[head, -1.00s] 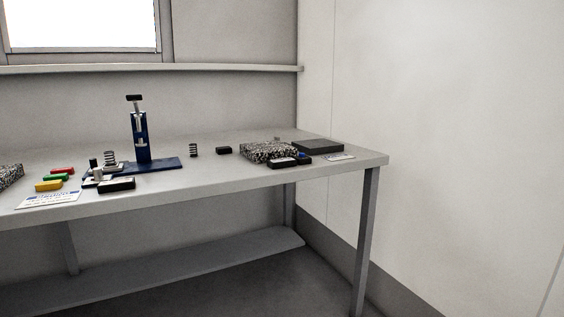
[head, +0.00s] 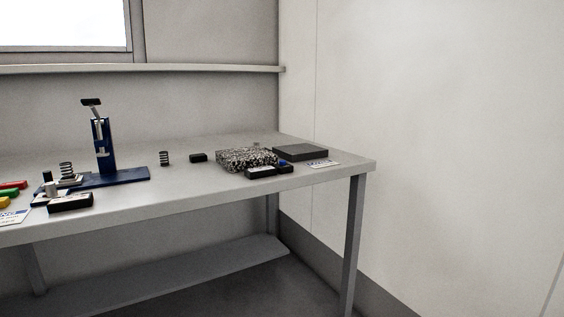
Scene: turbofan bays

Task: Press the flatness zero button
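A blue button (head: 284,163) shows by a black box with a small display (head: 268,171), in front of a speckled granite block (head: 246,158) on the right part of the bench. I cannot read any label, so I cannot tell whether it is the flatness zero button. Another black box with a display (head: 70,203) lies at the front left, beside a small metal stand (head: 50,187). No button is clear on that one. Neither of my grippers is in view.
The grey bench (head: 215,195) ends at the right near a white wall (head: 430,120). A blue press (head: 102,150), springs (head: 165,158), a dark flat plate (head: 300,152) and a white card (head: 322,163) stand or lie on it. Floor shows under the bench.

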